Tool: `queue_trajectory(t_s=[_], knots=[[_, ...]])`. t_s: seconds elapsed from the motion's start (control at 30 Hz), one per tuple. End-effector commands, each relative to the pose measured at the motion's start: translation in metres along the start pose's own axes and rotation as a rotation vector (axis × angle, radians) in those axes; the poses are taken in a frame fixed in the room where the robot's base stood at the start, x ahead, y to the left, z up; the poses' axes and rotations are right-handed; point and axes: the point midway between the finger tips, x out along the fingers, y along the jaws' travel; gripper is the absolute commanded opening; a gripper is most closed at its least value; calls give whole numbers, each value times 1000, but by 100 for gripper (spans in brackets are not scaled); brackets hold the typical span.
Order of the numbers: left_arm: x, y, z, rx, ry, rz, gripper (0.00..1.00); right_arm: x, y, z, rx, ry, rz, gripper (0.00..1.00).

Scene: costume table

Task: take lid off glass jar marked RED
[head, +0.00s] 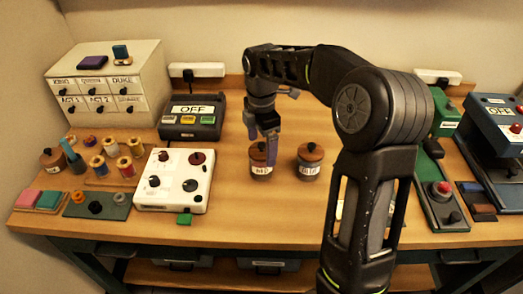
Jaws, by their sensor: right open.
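A glass jar (262,171) with a wooden knobbed lid (258,152) stands upright on the table near the middle. Its small white label is too blurred to read surely as RED. My right gripper (262,139) points down from above at this jar, open, with one finger passing in front of the lid and jar. I cannot tell whether a finger touches the lid. A second lidded jar (309,162), with a label that looks like GOLD, stands just to the right. My left gripper is out of view.
A white panel with knobs (174,190) lies left of the jars, and a dark box marked OFF (191,122) stands behind it. Thread spools (136,147) and a drawer cabinet (100,80) are further left. The tabletop in front of the jars (265,212) is clear.

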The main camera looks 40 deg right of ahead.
Motion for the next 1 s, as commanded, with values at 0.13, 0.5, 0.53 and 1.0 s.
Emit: queue_trajectory(t_s=[0.13,0.5,0.53,1.0], knots=[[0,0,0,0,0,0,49,0,0,0,0,0,0,88],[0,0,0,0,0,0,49,0,0,0,0,0,0,57],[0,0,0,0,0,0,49,0,0,0,0,0,0,55],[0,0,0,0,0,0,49,0,0,0,0,0,0,26]])
